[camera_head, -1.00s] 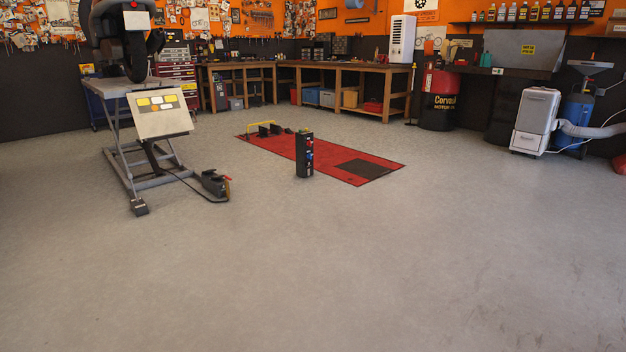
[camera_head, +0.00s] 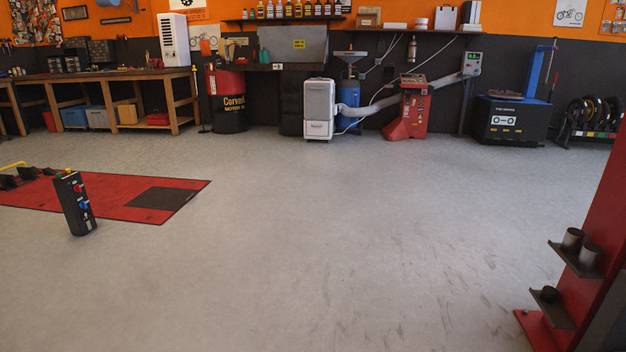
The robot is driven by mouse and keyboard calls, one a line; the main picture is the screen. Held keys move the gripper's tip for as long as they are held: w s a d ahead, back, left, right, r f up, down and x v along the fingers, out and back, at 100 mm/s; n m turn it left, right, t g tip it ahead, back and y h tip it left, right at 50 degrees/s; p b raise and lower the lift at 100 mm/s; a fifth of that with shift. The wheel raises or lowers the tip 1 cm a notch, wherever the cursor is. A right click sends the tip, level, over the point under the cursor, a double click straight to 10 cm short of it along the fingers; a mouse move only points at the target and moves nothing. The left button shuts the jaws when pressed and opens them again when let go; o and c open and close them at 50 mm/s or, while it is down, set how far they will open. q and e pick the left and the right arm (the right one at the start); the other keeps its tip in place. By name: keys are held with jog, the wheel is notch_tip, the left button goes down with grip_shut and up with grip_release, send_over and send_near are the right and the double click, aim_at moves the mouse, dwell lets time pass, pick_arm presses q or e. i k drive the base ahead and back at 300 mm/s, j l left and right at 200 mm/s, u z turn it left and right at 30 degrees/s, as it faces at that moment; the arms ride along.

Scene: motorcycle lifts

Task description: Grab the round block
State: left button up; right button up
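Three dark grey round blocks show at the right edge, on small brackets fixed to a red lift post. Two sit side by side on the upper bracket: a rear round block (camera_head: 572,239) and a front round block (camera_head: 590,256). A shorter round block (camera_head: 549,295) sits on the lower bracket (camera_head: 556,315). I cannot tell which one the task names. Neither of my grippers is in view.
The red post (camera_head: 608,215) stands on a red foot plate (camera_head: 540,332). A black control box (camera_head: 76,206) stands by the red floor lift (camera_head: 120,190) at left. Benches, a red drum (camera_head: 227,98) and machines line the back wall. The middle floor is clear.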

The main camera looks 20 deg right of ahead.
aim_at(549, 295)
jog(key=i+l+z, duration=0.25)
jog(key=i+z, duration=0.2)
jog(key=i, duration=0.25)
jog(key=i+z, duration=0.45)
jog(key=i, duration=0.3)
jog(key=i+j+z, duration=0.25)
jog(key=i+z, duration=0.25)
jog(key=i, duration=0.25)
jog(key=i+z, duration=0.45)
jog(key=i+j+z, duration=0.15)
jog(key=i+z, duration=0.15)
jog(key=z, duration=0.15)
jog(key=i+j+z, duration=0.3)
jog(key=z, duration=0.15)
jog(key=i+j+z, duration=0.55)
jog(key=j+z, duration=0.3)
